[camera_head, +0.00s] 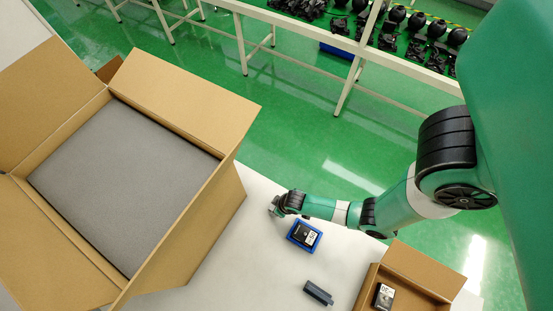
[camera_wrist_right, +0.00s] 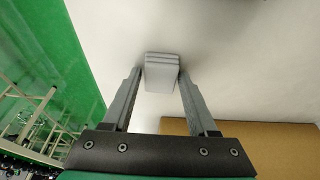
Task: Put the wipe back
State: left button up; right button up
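A small light-grey block of stacked layers, which looks like the folded wipe (camera_wrist_right: 161,72), shows in the right wrist view over the white table. My right gripper (camera_wrist_right: 161,76) has one finger against each side of it, with no clear gap. In the head view my right gripper (camera_head: 274,207) is low over the table, just beyond the blue tray; the wipe cannot be made out there. My left gripper is in neither view.
A blue tray (camera_head: 291,238) holds a black labelled item (camera_head: 306,235). A dark grey device (camera_head: 318,292) lies nearer. A small cardboard box (camera_head: 424,273) at right holds a labelled item (camera_head: 384,296). A large open box (camera_head: 196,107) with grey foam (camera_head: 125,175) fills the left.

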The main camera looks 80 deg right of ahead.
jog(key=shift+o, duration=1)
jog(key=p+v, duration=0.9)
jog(key=v, duration=0.3)
jog(key=shift+r, duration=0.2)
